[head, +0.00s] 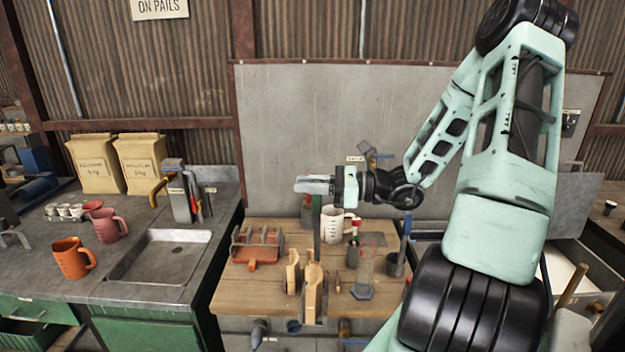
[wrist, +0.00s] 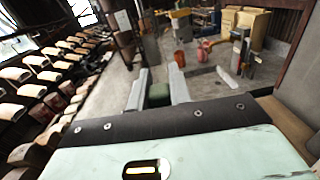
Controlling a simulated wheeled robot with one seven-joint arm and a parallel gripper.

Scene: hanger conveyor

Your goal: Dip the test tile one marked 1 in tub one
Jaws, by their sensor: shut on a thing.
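My gripper (head: 303,184) is raised above the wooden bench in the head view, its fingers pointing left. In the wrist view my gripper (wrist: 158,74) has a small dark green thing (wrist: 158,95) between its two grey fingers and is shut on it. I can read no number on this thing, so I cannot tell whether it is test tile one. I see no tub that I can make out as tub one. A metal basin (head: 140,287) is set into the counter at the left, well below and left of my gripper.
The wooden bench (head: 232,298) holds a white jug (head: 332,226), an orange-red rack (head: 257,247), upright wooden pieces (head: 313,285) and a grey cup (head: 395,265). Orange mugs (head: 73,258) and yellow sacks (head: 94,163) stand on the left counter. The air left of my gripper is clear.

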